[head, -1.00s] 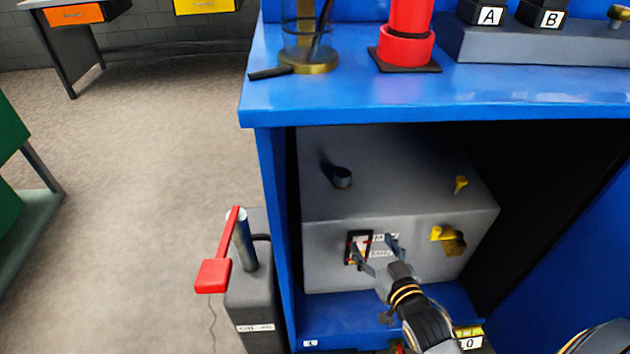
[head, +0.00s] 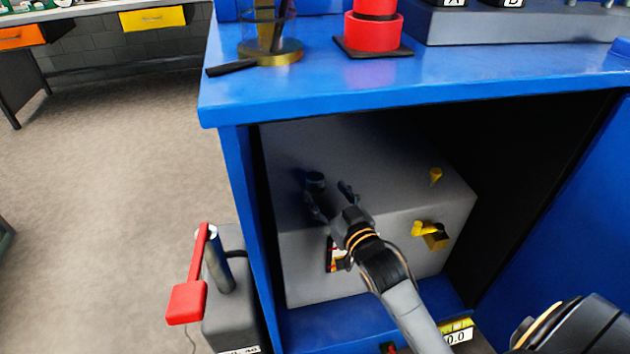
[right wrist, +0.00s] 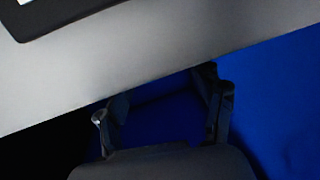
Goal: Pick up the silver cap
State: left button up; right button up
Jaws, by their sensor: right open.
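A small dark grey-blue round cap (head: 315,180), the likely silver cap, sits on top of the grey box (head: 300,265) inside the blue cabinet. Its shaded colour makes it hard to call silver. My right gripper (head: 330,195) is open, its fingers spread just in front of and right of the cap in the head view. I cannot tell whether a finger touches it. In the right wrist view the open gripper (right wrist: 163,95) shows nothing between its fingers but blue surface, and the cap is not seen.
A yellow valve handle (head: 428,232) sticks out of the box front, and a small yellow knob (head: 436,175) is on its top. The blue cabinet top (head: 300,90) overhangs the box. A red lever (head: 190,295) stands on the left. The cabinet's right interior is dark and empty.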

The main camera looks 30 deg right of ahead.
aim_at(319, 182)
jog(key=w+b, duration=0.1)
jog(key=w, duration=0.4)
jog(key=shift+r, duration=0.2)
jog(key=c, duration=0.8)
